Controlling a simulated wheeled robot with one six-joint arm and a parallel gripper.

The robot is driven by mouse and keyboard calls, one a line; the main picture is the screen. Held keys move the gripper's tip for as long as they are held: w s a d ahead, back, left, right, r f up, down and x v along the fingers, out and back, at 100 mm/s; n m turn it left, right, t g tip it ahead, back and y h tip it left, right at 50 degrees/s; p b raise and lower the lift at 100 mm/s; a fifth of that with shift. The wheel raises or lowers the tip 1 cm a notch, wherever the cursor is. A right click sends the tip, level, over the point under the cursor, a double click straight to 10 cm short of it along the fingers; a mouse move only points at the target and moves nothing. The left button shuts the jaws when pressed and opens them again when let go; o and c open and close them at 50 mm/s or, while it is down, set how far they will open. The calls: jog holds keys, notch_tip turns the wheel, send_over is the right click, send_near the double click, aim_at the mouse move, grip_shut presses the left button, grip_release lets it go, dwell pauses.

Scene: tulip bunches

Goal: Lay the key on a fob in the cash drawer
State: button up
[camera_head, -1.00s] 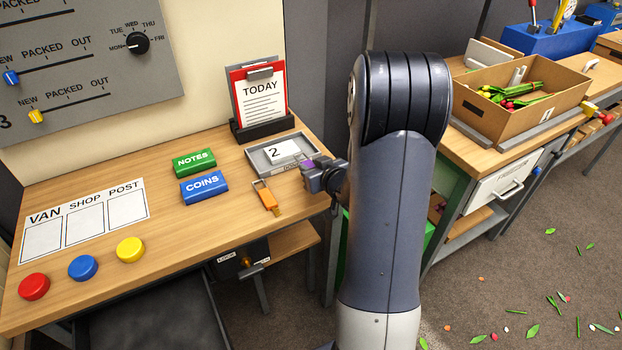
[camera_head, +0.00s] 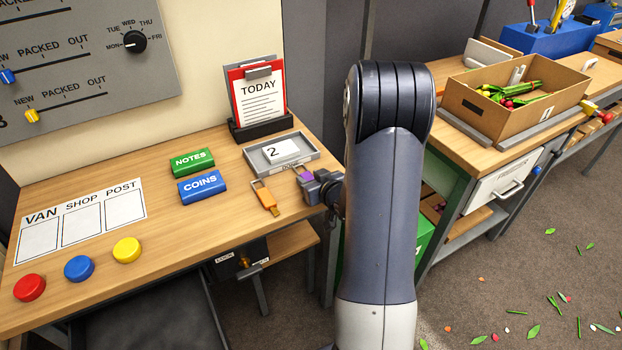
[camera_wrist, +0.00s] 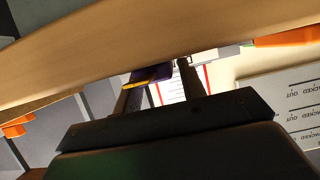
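A small purple piece with a yellow-gold strip, which looks like the key on its fob (camera_wrist: 150,75), sits between the two fingers of my gripper (camera_wrist: 158,85) in the wrist view. In the head view the purple fob (camera_head: 304,173) shows at the tip of my gripper (camera_head: 312,184), over the right end of the desk. The gripper appears shut on it; most of the key is hidden. Under the desk's front edge is a dark unit with a small label and a brass knob (camera_head: 244,262). A dark, grey-rimmed, tray-like shape (camera_head: 140,315) lies below the desk front; I cannot tell whether it is the cash drawer.
An orange-handled item (camera_head: 265,197) lies on the desk just left of my gripper. Behind are a grey tray (camera_head: 308,159) with a "2" card and the TODAY stand (camera_head: 262,127). NOTES (camera_head: 192,162) and COINS (camera_head: 202,187) blocks and coloured buttons (camera_head: 78,268) stand further left.

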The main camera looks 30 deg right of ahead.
jog(key=shift+o, duration=1)
jog(key=shift+r+p, duration=0.1)
jog(key=shift+p, duration=0.2)
